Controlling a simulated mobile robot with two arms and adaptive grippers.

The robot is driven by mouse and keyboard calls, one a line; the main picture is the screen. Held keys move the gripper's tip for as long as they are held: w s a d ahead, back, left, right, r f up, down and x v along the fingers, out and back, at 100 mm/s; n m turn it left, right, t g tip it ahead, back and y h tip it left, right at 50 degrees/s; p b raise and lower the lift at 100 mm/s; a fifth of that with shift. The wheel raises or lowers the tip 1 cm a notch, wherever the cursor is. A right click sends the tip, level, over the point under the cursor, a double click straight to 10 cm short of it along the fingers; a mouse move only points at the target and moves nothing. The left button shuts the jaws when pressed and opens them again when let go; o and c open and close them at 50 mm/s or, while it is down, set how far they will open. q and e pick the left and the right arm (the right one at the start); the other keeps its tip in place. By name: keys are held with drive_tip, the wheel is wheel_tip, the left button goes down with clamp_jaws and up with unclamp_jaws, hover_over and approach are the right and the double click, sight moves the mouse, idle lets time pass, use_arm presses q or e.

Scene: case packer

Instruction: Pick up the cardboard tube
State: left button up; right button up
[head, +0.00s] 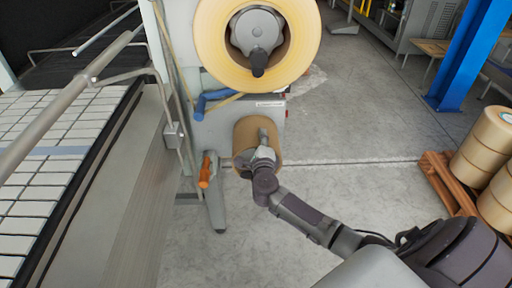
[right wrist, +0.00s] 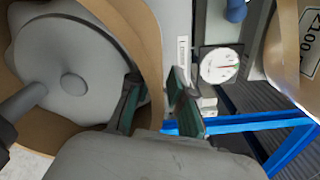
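The brown cardboard tube (head: 243,132) sits on a grey hub low on the machine, below the big tape roll. My right gripper (head: 264,142) is at the tube's near end. In the right wrist view the tube (right wrist: 133,28) rings the grey hub (right wrist: 70,80). The right gripper (right wrist: 155,85) is open there, its green-padded fingers apart. The tube's wall appears to run between the fingers, one on the hub side and one outside. I cannot tell whether either finger touches it. My left gripper is not in view.
The large tape roll (head: 212,45) hangs directly above. An orange handle (head: 204,172) and blue handle (head: 210,104) stick out nearby. A conveyor (head: 50,170) lies left. Tape rolls (head: 478,150) stand on a pallet (head: 440,178) at right. The floor between is clear.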

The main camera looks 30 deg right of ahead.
clamp_jaws()
idle(0.4)
